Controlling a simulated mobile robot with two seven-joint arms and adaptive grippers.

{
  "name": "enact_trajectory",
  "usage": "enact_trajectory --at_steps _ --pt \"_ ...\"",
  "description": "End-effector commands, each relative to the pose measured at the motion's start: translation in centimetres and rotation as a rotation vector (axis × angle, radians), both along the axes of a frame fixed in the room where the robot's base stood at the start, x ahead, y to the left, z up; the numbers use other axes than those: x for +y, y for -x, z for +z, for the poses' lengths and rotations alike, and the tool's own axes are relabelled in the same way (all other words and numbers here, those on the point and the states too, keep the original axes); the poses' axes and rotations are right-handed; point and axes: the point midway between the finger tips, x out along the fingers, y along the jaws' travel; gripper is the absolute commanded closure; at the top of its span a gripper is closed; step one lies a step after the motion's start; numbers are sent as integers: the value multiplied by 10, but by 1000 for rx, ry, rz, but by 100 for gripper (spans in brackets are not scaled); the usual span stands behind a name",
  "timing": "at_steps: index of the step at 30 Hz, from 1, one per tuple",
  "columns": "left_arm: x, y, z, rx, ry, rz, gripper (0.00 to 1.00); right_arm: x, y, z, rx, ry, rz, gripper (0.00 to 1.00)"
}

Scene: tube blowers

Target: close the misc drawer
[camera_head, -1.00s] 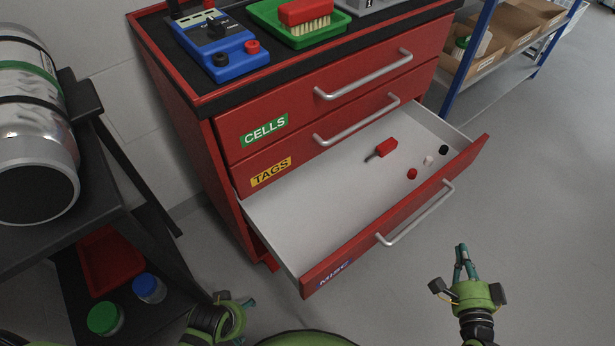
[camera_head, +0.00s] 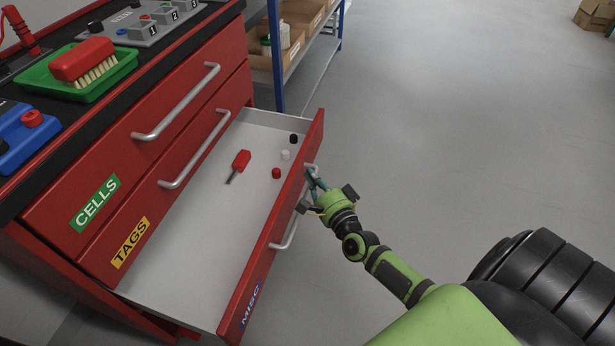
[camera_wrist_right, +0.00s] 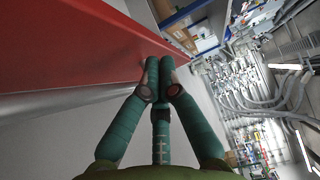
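The misc drawer (camera_head: 259,268) is the lowest of the red cabinet's drawers and stands pulled far out, its blue MISC label at the near end of its front. A grey bar handle (camera_head: 290,233) is on that front. My right gripper (camera_head: 313,180) is at the outer side of the drawer front, beside the far part of the handle. In the right wrist view its teal fingers (camera_wrist_right: 160,68) meet at the tips with nothing seen between them, and the red drawer front (camera_wrist_right: 70,45) is close on the left. I cannot tell whether they touch it. My left gripper is out of view.
The drawer holds a red-handled tool (camera_head: 240,162) and small red, white and black caps (camera_head: 276,173). The CELLS drawer (camera_head: 120,165) and TAGS drawer (camera_head: 185,185) above are shut. A blue-framed shelf (camera_head: 310,60) stands behind.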

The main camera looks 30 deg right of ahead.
Motion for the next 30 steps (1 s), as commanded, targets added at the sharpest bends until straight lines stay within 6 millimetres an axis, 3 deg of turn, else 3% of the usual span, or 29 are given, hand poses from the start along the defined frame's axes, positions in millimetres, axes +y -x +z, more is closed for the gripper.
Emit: enact_trajectory --at_steps 5,20,25,30 --pt "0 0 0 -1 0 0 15 8 -10 1 -1 1 -1 100" --pt "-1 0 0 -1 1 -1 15 12 -14 0 -1 0 0 100" --pt "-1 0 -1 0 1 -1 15 25 -29 1 -2 -2 1 100" --pt "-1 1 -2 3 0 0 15 50 -57 2 -4 -6 2 100"
